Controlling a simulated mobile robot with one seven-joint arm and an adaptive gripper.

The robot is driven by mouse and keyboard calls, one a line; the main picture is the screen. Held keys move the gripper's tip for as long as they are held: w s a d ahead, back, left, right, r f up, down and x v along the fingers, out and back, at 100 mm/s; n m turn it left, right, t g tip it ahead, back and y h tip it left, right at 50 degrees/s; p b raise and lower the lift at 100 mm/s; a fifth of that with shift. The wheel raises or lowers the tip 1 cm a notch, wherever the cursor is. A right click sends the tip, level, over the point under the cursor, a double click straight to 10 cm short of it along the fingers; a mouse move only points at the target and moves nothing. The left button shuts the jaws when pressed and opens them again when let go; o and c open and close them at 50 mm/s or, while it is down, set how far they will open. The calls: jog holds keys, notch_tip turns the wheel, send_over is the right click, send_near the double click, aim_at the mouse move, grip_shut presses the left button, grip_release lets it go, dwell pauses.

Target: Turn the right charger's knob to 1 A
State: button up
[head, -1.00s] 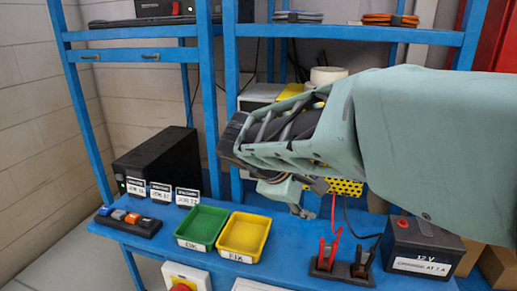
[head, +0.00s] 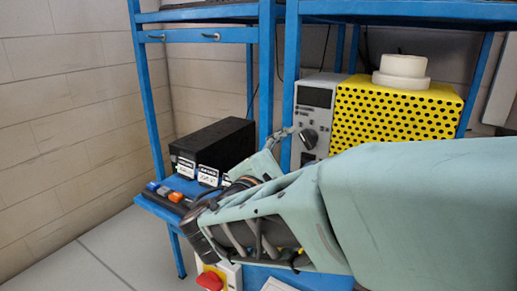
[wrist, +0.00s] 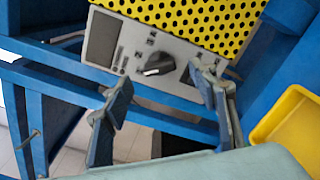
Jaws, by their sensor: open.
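A grey panel (head: 306,112) with a dark display sits on the left side of a yellow perforated housing (head: 392,122). Its black knob (head: 309,138) also shows in the wrist view (wrist: 158,64), with a light stripe across it. The marks around it are too small to read, so I cannot tell its setting. I see only this one knobbed panel and cannot tell whether it is the right charger. My gripper (wrist: 160,75) is open, its fingers apart on either side of the knob as the wrist view sees it. In the head view my gripper (head: 276,146) is just left of the knob; contact is unclear.
Blue rack posts (head: 267,75) stand left of the panel. A black box (head: 213,145) with white cards stands further left on the bench. A white roll (head: 402,72) rests on the yellow housing. A yellow tray (wrist: 292,130) lies at right in the wrist view.

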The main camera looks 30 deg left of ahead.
aim_at(307, 140)
jog(key=w, duration=0.6)
jog(key=shift+d+r+b, duration=0.1)
jog(key=shift+d+b, duration=0.1)
jog(key=shift+b, duration=0.1)
jog(key=shift+c, duration=0.6)
jog(key=c, duration=1)
jog(key=shift+n, duration=1)
jog(key=shift+c, duration=0.2)
jog(key=o, duration=1.2)
jog(key=shift+c, duration=0.2)
jog(key=shift+s, duration=0.1)
